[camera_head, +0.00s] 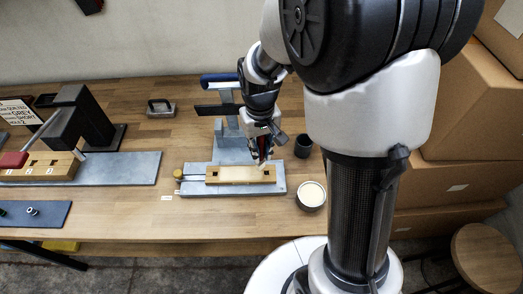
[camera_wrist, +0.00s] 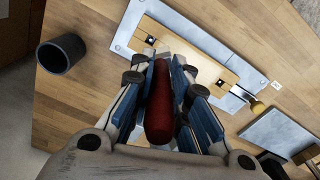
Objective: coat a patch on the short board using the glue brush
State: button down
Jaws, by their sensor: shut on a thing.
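My gripper (camera_head: 262,147) is above the right end of the short board and points down. In the wrist view, my gripper (camera_wrist: 160,72) is shut around the red handle of the glue brush (camera_wrist: 158,105). The pale brush end (camera_head: 262,164) shows just over the board in the head view; I cannot tell whether it touches. The short board (camera_head: 238,176) is light wood with a dark square hole near its left end, lying on a grey metal plate (camera_head: 190,188). It also shows in the wrist view (camera_wrist: 205,57). The white-filled glue pot (camera_head: 311,194) stands right of the plate.
A dark cup (camera_head: 303,147) stands behind the glue pot. A grey upright stand with a blue-handled tool (camera_head: 220,78) is behind the board. At left are a black fixture (camera_head: 82,118) and a longer numbered board (camera_head: 40,167). Cardboard boxes (camera_head: 450,150) stand at right.

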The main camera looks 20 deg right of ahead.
aim_at(261, 138)
jog(key=shift+d+r+p, duration=0.1)
jog(key=shift+r+p, duration=1.8)
jog(key=shift+r, duration=0.6)
